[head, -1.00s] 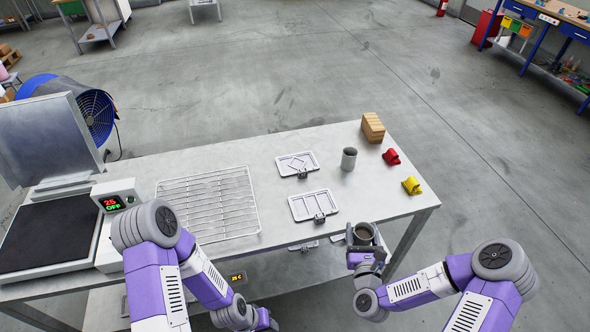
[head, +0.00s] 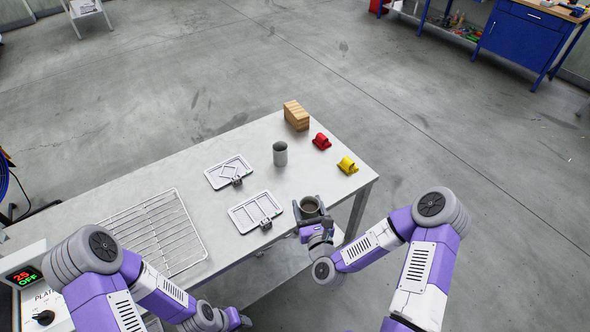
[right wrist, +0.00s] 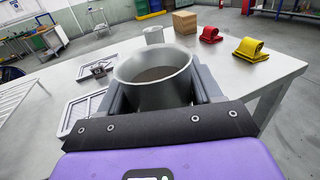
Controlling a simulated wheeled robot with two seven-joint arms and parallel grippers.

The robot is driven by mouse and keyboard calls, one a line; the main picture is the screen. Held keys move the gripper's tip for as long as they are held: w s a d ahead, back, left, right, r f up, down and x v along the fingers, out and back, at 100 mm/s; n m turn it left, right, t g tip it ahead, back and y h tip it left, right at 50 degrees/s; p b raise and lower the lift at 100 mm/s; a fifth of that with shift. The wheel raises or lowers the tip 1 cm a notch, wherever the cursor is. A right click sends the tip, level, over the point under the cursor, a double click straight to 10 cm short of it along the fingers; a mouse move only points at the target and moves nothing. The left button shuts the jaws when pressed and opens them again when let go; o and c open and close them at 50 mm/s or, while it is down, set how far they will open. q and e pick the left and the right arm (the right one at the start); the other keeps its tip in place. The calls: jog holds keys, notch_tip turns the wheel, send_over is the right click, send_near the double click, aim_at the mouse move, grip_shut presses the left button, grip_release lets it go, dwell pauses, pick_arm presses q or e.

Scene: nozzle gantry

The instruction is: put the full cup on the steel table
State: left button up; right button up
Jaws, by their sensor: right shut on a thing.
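My right gripper (head: 309,212) is shut around a grey metal cup (head: 310,207) at the front right edge of the steel table (head: 235,160). In the right wrist view the cup (right wrist: 156,82) is upright between the fingers, with dark brown contents inside. I cannot tell if its base touches the table. A second grey cup (head: 280,153) stands upright on the table, farther back; it also shows in the right wrist view (right wrist: 153,35). My left gripper (head: 236,318) is low at the table's front side, and its fingers are too unclear to read.
Two white framed plates (head: 256,211) (head: 228,172) lie left of the cups. A wire rack (head: 155,235) lies farther left. Bare tabletop shows between the cups.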

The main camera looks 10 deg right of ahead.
jog(key=shift+m+h, duration=0.3)
jog(key=w+b, duration=0.1)
jog(key=w+f+b, duration=0.1)
jog(key=w, duration=0.1)
jog(key=w+b, duration=0.1)
jog(key=w, duration=0.1)
jog(key=shift+a+f, duration=0.25)
jog(key=shift+f, duration=0.1)
jog(key=shift+h, duration=0.3)
jog(key=w+b, duration=0.4)
jog(key=w, duration=0.1)
jog(key=shift+w+r+b, duration=0.15)
jog(key=shift+r+b, duration=0.15)
jog(key=shift+r, duration=0.1)
jog(key=w+d+r+b, duration=0.3)
jog(key=w+r+b, duration=0.2)
jog(key=w+r, duration=0.1)
jog(key=f+b, duration=0.1)
jog(key=f, duration=0.2)
jog(key=f+b, duration=0.1)
jog(key=f, duration=0.2)
jog(key=f+b, duration=0.1)
jog(key=f, duration=0.2)
jog(key=shift+d+f, duration=0.25)
jog(key=shift+f, duration=0.15)
jog(key=shift+f+b, duration=0.1)
jog(key=shift+b, duration=0.25)
jog(key=o, duration=1.1)
jog(key=shift+o, duration=0.2)
